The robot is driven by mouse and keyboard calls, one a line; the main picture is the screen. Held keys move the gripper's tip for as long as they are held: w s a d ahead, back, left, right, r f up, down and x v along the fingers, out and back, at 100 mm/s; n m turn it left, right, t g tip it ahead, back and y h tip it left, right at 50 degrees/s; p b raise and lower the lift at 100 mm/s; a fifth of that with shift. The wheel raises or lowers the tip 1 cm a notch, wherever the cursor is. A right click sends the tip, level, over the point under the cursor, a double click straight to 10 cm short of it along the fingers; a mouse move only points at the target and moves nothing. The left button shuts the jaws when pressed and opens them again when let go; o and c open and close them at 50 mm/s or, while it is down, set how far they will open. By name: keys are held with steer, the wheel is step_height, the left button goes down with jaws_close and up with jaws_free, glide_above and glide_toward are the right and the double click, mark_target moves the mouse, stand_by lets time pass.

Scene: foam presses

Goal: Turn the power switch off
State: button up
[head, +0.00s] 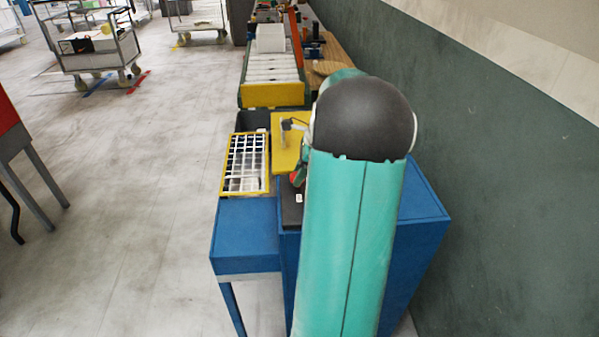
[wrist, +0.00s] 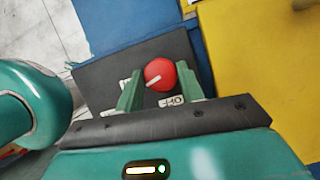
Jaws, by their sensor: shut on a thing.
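The power switch is a round red knob (wrist: 160,74) with a white pointer mark, set on a dark panel (wrist: 95,78) in the wrist view. The pointer slants to the lower left. A white label (wrist: 172,101) with lettering, upside down here, lies below the knob, and another pale label at its left is partly covered by a finger. My gripper (wrist: 159,76) has its two green fingers on either side of the knob, shut on it. In the head view my arm hides most of the gripper; the dark panel (head: 291,212) shows beside the arm.
The panel sits on a blue cabinet (head: 246,238). A yellow plate (head: 287,150) and a yellow-framed grid tray (head: 245,163) lie beyond it. A conveyor (head: 272,70) runs behind. A green wall (head: 470,100) stands close at right; the floor at left is open.

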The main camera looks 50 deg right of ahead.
steer(key=n+g, duration=0.1)
steer(key=n, duration=0.2)
steer(key=n+g+y, duration=0.1)
steer(key=n, duration=0.3)
steer(key=shift+w+d+y, duration=0.1)
steer(key=shift+w+y, duration=0.1)
steer(key=shift+y, duration=0.1)
steer(key=n+g, duration=0.1)
steer(key=n, duration=0.3)
steer(key=shift+w+g, duration=0.1)
steer(key=shift+g, duration=0.2)
steer(key=shift+n+g, duration=0.7)
steer(key=shift+n, duration=1.1)
steer(key=o, duration=1)
steer(key=shift+c, duration=0.2)
steer(key=v, duration=1.4)
steer(key=shift+w+f, duration=0.1)
